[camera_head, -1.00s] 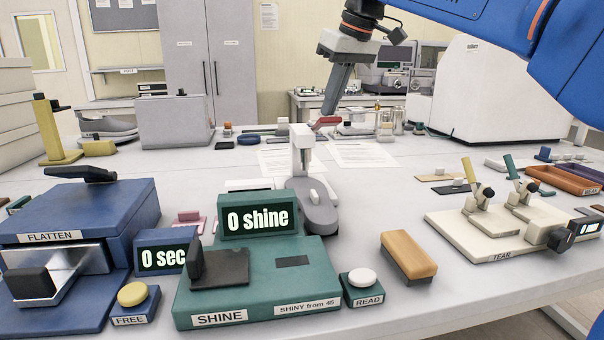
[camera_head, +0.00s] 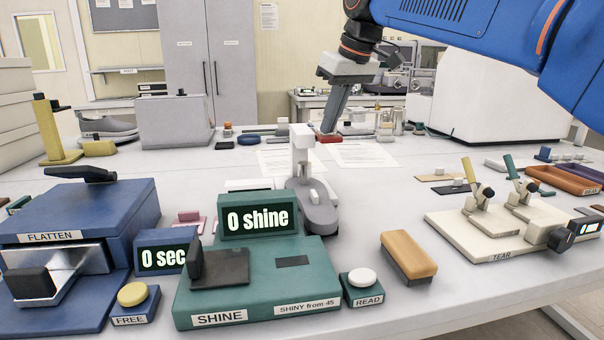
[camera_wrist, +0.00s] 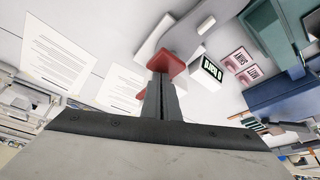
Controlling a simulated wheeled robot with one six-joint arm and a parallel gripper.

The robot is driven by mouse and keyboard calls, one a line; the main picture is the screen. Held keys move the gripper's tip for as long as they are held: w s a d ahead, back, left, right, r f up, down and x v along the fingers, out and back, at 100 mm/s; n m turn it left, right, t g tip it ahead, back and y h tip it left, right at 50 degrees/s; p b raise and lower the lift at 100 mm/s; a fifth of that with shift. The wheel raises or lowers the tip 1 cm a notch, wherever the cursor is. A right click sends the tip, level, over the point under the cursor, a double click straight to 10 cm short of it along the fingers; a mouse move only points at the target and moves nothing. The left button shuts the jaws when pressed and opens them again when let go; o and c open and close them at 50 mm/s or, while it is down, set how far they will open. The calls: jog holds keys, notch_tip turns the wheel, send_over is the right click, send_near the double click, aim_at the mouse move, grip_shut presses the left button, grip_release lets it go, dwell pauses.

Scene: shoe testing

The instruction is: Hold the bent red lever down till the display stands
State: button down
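The red lever (camera_wrist: 168,62) shows in the wrist view just beyond my fingertips, beside a white body. In the head view a small part of the lever (camera_head: 329,138) shows under my gripper (camera_head: 331,128), behind the grey stand. My gripper (camera_wrist: 163,88) points down with its two fingers together, and its tips meet or overlap the lever; exact contact is hard to tell. A small dark display (camera_wrist: 211,69) with green-white characters faces the wrist camera upside down; its reading is too small to be sure of. In the head view this display is not visible.
A grey stand (camera_head: 318,212) and the green SHINE device (camera_head: 260,278) stand in front of the lever. White printed sheets (camera_head: 362,155) lie to its right. The blue FLATTEN press (camera_head: 130,205) is at left, the TEAR fixture (camera_head: 470,228) at right.

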jog(key=shift+f, duration=1.3)
dwell(1.2)
notch_tip(320, 180, up, 12)
dwell(2.1)
jog(key=shift+r, duration=0.1)
